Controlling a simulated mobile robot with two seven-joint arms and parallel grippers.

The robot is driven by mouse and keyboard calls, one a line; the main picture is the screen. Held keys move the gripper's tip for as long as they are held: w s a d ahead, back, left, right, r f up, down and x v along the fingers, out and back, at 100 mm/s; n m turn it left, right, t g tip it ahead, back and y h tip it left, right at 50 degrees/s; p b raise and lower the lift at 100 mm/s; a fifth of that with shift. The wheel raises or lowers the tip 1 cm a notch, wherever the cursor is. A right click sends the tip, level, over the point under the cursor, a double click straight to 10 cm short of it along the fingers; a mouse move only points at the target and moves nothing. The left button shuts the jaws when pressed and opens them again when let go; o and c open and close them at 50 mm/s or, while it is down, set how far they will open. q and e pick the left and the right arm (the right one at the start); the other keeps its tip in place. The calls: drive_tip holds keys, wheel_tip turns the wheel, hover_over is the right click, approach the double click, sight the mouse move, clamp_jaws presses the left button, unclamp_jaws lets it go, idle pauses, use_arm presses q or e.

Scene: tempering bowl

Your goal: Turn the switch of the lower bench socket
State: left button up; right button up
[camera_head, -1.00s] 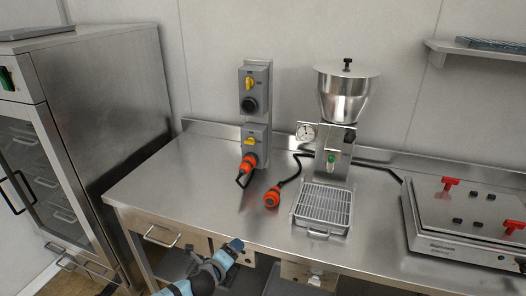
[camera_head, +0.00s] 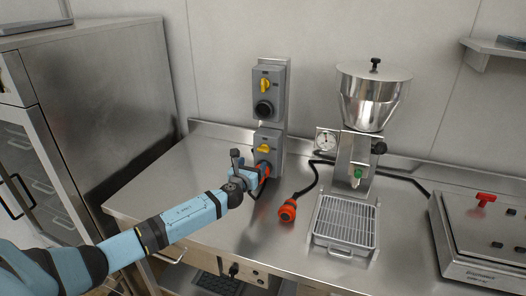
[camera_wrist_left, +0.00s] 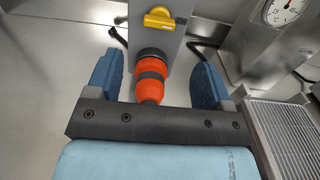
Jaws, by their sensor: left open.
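The lower bench socket (camera_head: 269,138) is a grey box on the wall panel above the worktop. Its yellow switch (camera_head: 264,149) lies roughly level in the head view and also shows at the top of the left wrist view (camera_wrist_left: 159,18). An orange plug (camera_wrist_left: 150,82) sits in the socket below the switch. My left gripper (camera_head: 252,170) is open in front of the socket, partly covering the plug in the head view. In the wrist view the plug shows between the fingers, with the switch beyond them. I cannot tell whether a finger touches the plug. My right gripper is out of view.
The upper socket (camera_head: 267,94) has its own yellow switch. A loose orange plug (camera_head: 288,210) lies on the worktop to the right. A steel machine with a hopper (camera_head: 372,98) and a grated tray (camera_head: 346,224) stand further right. A tall cabinet (camera_head: 97,103) is at left.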

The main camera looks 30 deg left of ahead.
sight(262, 151)
use_arm(q)
drive_tip(key=b+x, duration=0.1)
drive_tip(key=x, duration=0.9)
drive_tip(key=shift+w+f, duration=0.1)
drive_tip(key=shift+w, duration=0.05)
drive_tip(key=c, duration=0.9)
